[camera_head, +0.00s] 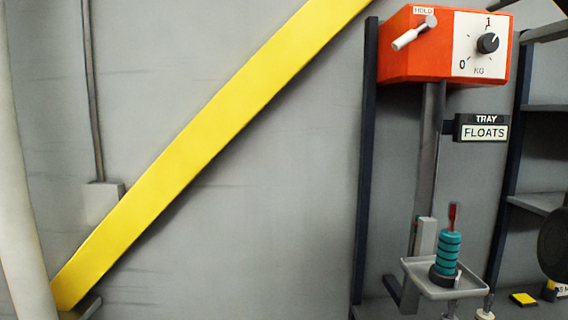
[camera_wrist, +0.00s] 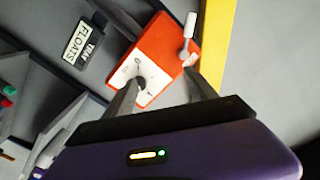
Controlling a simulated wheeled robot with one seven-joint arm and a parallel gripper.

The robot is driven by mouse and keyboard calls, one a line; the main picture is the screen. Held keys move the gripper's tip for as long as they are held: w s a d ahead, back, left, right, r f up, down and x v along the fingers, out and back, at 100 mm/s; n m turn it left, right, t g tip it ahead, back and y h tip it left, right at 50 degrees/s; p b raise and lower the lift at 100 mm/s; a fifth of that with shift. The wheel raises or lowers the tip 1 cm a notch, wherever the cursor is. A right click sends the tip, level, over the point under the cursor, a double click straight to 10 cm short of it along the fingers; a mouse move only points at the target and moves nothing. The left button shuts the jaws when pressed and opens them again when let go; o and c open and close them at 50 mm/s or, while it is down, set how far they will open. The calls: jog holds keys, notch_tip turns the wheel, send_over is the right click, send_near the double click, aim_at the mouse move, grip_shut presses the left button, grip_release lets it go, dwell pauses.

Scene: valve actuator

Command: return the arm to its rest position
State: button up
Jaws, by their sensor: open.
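My gripper (camera_wrist: 163,77) shows in the wrist view with its two dark fingers spread apart and nothing seen between them. Beyond the fingertips is the orange box (camera_wrist: 168,50), tilted in this view, with its dial and white lever (camera_wrist: 189,30). I cannot tell how far the fingertips are from the box. In the head view the orange box (camera_head: 410,62) is at the upper right, with a HOLD lever (camera_head: 414,33) and a black knob (camera_head: 487,43) on a 0 to 1 KG dial. My gripper is not seen in the head view.
A grey tray (camera_head: 413,270) below the box holds a stack of teal rings (camera_head: 448,255) with a red top. A "TRAY FLOATS" sign (camera_head: 483,128) hangs above it. A yellow diagonal beam (camera_head: 205,150) crosses the left. Dark shelving (camera_head: 541,107) stands at the right.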

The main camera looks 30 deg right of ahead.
jog(key=w+f+y, duration=0.1)
jog(key=w+f, duration=0.4)
jog(key=f, duration=0.3)
jog(key=w+d+f, duration=0.1)
jog(key=w+f, duration=0.4)
jog(key=f, duration=0.3)
jog(key=w+f+y, duration=0.1)
jog(key=w+f, duration=0.5)
jog(key=f, duration=0.2)
jog(key=w+a+f+n, duration=0.1)
jog(key=a+f, duration=0.3)
jog(key=f, duration=0.5)
jog(key=w+a+f+n+y, duration=0.1)
jog(key=a+f, duration=0.3)
jog(key=f, duration=0.4)
jog(key=w+a+f, duration=0.1)
jog(key=a+f, duration=0.3)
jog(key=f, duration=0.5)
jog(key=s+a+f+n+y, duration=0.2)
jog(key=s+a+f+n, duration=0.3)
jog(key=s+a+f, duration=1.1)
jog(key=s+a+f+n+y, duration=0.1)
jog(key=s+a+n+y, duration=0.1)
jog(key=s+a, duration=0.4)
jog(key=s+a+f+n+y, duration=0.1)
jog(key=s+a+n, duration=0.3)
jog(key=s, duration=0.9)
jog(key=shift+s+a+g+y, duration=0.3)
jog(key=shift+a+y, duration=0.3)
jog(key=shift+a, duration=0.3)
